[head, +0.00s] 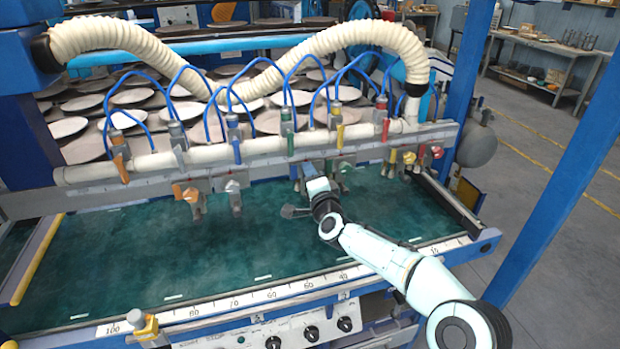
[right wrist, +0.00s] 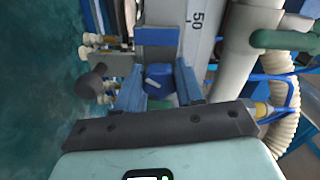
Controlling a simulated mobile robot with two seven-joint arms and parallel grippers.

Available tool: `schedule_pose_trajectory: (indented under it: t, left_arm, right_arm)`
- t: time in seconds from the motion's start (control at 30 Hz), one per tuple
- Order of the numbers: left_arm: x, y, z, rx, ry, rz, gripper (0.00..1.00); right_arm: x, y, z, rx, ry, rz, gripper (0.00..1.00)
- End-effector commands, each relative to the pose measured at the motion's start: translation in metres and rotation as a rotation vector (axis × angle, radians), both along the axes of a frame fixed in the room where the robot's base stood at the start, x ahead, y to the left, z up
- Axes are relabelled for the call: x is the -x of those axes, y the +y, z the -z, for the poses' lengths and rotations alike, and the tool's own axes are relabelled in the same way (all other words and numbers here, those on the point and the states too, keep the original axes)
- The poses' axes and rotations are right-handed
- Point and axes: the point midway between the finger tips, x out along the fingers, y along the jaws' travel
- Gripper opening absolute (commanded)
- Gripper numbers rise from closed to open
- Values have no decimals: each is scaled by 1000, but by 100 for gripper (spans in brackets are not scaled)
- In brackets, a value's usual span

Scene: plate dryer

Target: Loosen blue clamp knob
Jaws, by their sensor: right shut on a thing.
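The blue clamp knob (right wrist: 158,77) shows in the right wrist view between the two blue-grey fingers of my right gripper (right wrist: 160,85). The fingers are shut on it, one on each side. In the head view my right gripper (head: 314,180) reaches up to the clamps under the pale pipe, near the middle of the machine. There the knob is hidden by the gripper and the clamp. My left gripper is not in view.
The pale pipe (head: 215,155) carries several clamps with coloured handles, close on both sides of my right gripper. A dark clamp foot (right wrist: 91,82) stands beside the fingers. The green bed (head: 130,250) below is mostly clear. A blue post (head: 570,170) rises at the right.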

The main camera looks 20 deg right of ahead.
Motion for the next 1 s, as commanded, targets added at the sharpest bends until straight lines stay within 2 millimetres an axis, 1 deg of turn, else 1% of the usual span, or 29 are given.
schedule_pose_trajectory:
  t: [0.1, 0.7, 1.0]
  left_arm:
    - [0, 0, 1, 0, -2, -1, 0]
    - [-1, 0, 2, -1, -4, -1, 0]
    - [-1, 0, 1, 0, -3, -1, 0]
  right_arm:
    - [0, 2, -1, 110, -6, -3, 7]
    - [0, 1, 1, 679, -24, -3, 7]
    - [0, 0, 2, 922, -31, -3, 7]
